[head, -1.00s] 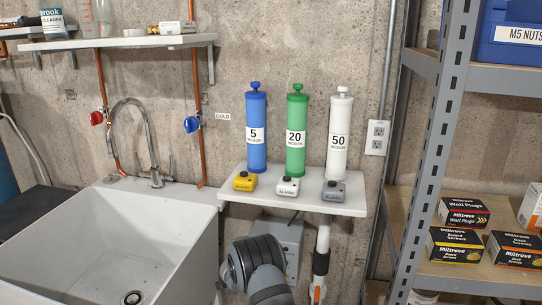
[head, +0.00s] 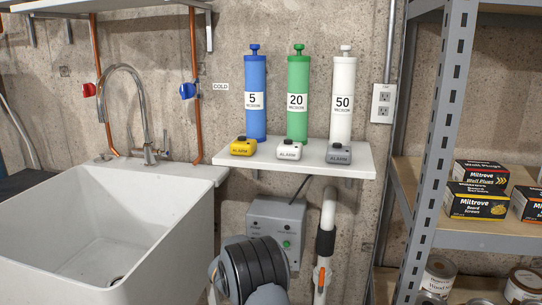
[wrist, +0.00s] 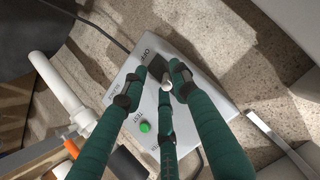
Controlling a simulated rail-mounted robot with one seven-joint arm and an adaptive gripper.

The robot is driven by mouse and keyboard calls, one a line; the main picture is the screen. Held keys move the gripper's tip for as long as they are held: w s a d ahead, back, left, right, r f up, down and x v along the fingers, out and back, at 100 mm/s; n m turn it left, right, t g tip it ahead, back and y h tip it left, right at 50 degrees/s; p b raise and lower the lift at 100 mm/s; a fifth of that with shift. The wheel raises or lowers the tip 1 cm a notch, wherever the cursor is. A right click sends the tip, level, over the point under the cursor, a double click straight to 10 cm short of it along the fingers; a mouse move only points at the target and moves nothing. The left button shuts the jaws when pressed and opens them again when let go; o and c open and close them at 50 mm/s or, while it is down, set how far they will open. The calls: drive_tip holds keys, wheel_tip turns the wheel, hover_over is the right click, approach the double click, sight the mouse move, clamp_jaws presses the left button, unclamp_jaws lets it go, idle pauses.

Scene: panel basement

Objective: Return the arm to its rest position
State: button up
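My gripper (wrist: 158,88) shows in the wrist view with three teal fingers and dark tip joints. The fingertips are apart, with nothing clearly held between them. A green button (wrist: 145,127) shows between the fingers. In the head view the same box (head: 262,220) hangs on the wall under the white shelf. My dark ribbed arm part (head: 254,268) covers its lower left, and my gripper is hidden there.
The white shelf (head: 230,158) holds blue, green and white filters and three alarm units. A white pipe with an orange-handled valve (head: 320,272) stands right of the box. A sink (head: 190,215) is at left, a metal rack (head: 440,130) at right.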

drive_tip(key=shift+s+f+t+b, duration=0.1)
drive_tip(key=shift+f+t+b, duration=1.15)
drive_tip(key=shift+b, duration=6.1)
drive_tip(key=t+b, duration=0.1)
drive_tip(key=b, duration=0.3)
drive_tip(key=shift+h, duration=0.3)
drive_tip(key=t+b, duration=0.1)
drive_tip(key=b, duration=0.3)
drive_tip(key=shift+r+t+b, duration=0.2)
drive_tip(key=shift+t+b, duration=0.05)
drive_tip(key=shift+b, duration=0.1)
